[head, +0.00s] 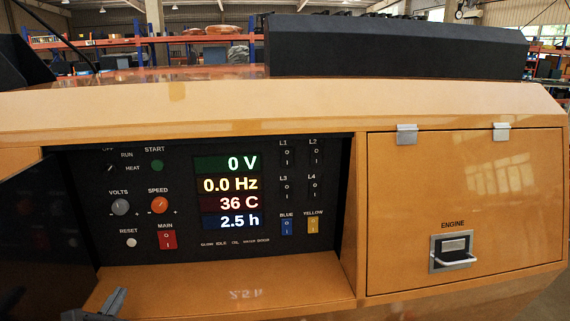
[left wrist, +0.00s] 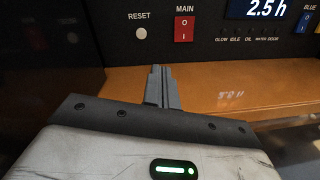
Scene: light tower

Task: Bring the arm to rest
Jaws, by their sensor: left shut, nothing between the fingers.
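My left gripper (head: 112,303) shows at the bottom left of the head view, in front of the lower ledge of the control panel (head: 255,243). In the left wrist view its fingers (left wrist: 157,84) are together with nothing between them. They point toward the panel, below the red MAIN switch (left wrist: 184,29) and the white RESET button (left wrist: 140,33). The fingers look apart from the panel. Most of the left arm is out of the head view. My right gripper is in neither view.
The panel sits recessed in an orange housing, with a dark open door (head: 45,235) at its left. The display (head: 228,191) reads 0 V, 0.0 Hz, 36 C and 2.5 h. A closed ENGINE door (head: 462,190) with a latch (head: 452,252) is at the right.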

